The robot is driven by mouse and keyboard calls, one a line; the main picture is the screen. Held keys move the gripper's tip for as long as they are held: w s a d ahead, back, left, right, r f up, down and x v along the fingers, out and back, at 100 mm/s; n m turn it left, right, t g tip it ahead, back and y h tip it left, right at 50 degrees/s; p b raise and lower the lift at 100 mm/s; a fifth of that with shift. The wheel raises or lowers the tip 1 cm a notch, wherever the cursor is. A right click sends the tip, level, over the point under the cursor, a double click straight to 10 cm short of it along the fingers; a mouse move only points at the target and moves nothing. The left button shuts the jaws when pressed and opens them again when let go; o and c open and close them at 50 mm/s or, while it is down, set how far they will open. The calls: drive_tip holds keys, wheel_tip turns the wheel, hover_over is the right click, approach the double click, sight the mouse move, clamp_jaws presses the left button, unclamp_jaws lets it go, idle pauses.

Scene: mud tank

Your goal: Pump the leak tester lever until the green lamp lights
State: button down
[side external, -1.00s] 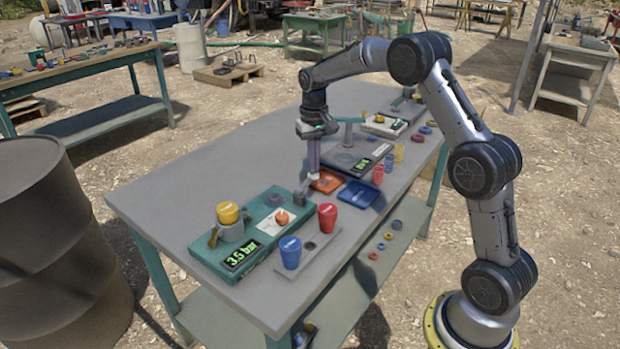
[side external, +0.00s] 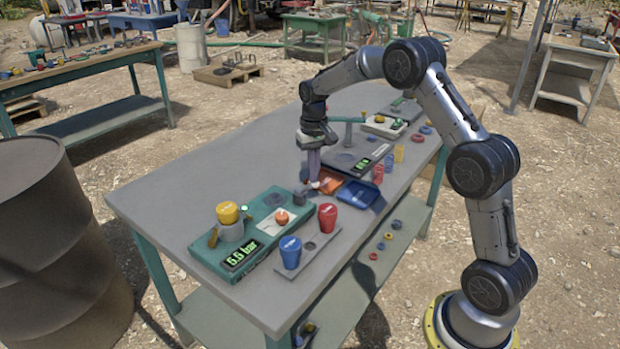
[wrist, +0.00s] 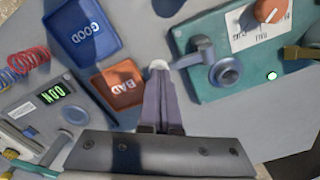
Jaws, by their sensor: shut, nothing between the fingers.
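The green leak tester (side external: 208,253) sits at the near left of the table, its display (side external: 240,257) reading 5.5 bar. A yellow cup (side external: 228,212) stands on its grey seat. The grey lever (side external: 300,197) is at the tester's right end; in the wrist view the lever (wrist: 203,50) joins a round pivot. A small lamp (wrist: 272,76) on the tester looks bright green in the wrist view. My gripper (side external: 315,184) is shut and empty, pointing down just right of the lever. In the wrist view its fingertips (wrist: 158,66) show beside the lever, apparently apart from it.
An orange BAD tray (wrist: 119,88) and a blue GOOD tray (wrist: 82,38) lie close to my gripper. Blue (side external: 290,252) and red (side external: 327,217) cups stand on a grey rack in front of the tester. A second device and coloured rings lie farther back. The table's left back is clear.

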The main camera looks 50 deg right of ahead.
wheel_tip(320, 180, up, 7)
idle(1.1)
idle(1.0)
